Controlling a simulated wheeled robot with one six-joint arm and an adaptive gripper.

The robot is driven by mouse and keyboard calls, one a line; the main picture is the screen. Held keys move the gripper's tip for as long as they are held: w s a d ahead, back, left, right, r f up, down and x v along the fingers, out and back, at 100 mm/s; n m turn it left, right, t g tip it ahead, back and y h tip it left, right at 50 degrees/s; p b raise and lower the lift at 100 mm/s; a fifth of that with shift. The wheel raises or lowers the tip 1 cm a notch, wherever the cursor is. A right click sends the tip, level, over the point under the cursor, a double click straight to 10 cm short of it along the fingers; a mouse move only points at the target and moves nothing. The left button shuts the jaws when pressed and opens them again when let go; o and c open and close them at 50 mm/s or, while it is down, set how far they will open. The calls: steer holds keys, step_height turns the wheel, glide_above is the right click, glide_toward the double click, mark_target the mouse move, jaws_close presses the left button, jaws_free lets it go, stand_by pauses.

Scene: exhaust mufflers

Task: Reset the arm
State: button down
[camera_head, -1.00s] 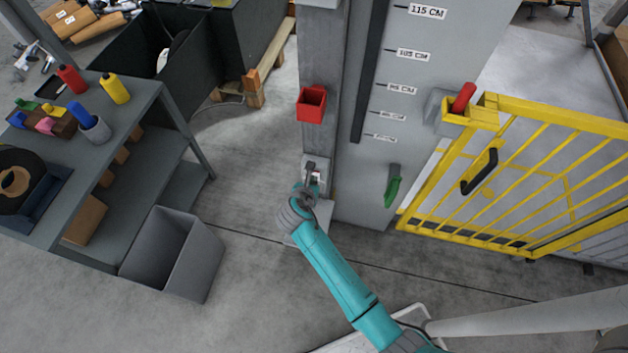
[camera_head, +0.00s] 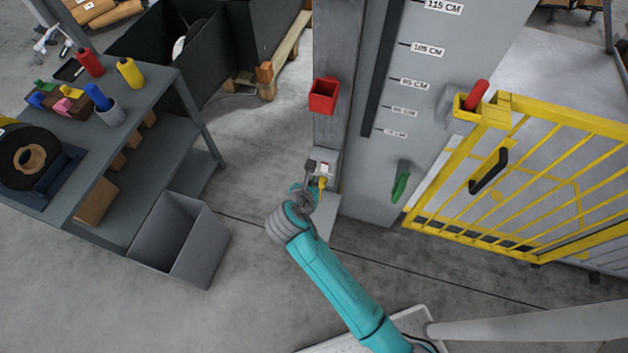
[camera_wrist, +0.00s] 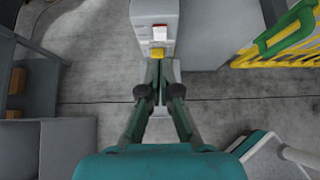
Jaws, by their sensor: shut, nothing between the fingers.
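My gripper (camera_head: 310,168) is in the middle of the head view, at the end of my teal arm, in front of a small grey box (camera_head: 325,157) low on the grey post. In the wrist view my gripper (camera_wrist: 159,68) has its fingers together with nothing between them. The fingertips point at the box (camera_wrist: 146,12), which has a red and white part (camera_wrist: 160,33) and a yellow part (camera_wrist: 155,54). The fingertips lie just below the yellow part in the picture. I cannot tell whether they touch it.
A red bin (camera_head: 323,97) hangs on the post above. A green handle (camera_head: 401,182) and a yellow gate (camera_head: 540,180) are at the right. A grey shelf table (camera_head: 150,115) and an open grey bin (camera_head: 180,240) stand at the left. Floor between them is clear.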

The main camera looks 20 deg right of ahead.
steer(key=shift+f, duration=0.1)
stand_by(0.4)
steer(key=s+d+f+m+t+y, duration=0.1)
steer(key=s+d+f+m+y, duration=0.15)
steer(key=s+m, duration=0.6)
steer(key=s+d+f+m+t+y, duration=0.1)
steer(key=s+m+y, duration=0.25)
steer(key=s, duration=0.95)
steer(key=s+d+r+m+t, duration=0.1)
steer(key=s+r+m+t, duration=0.3)
steer(key=s+r+m, duration=1.2)
step_height(320, 180, up, 3)
steer(key=shift+s+f+m, duration=0.2)
steer(key=shift+s+m, duration=0.2)
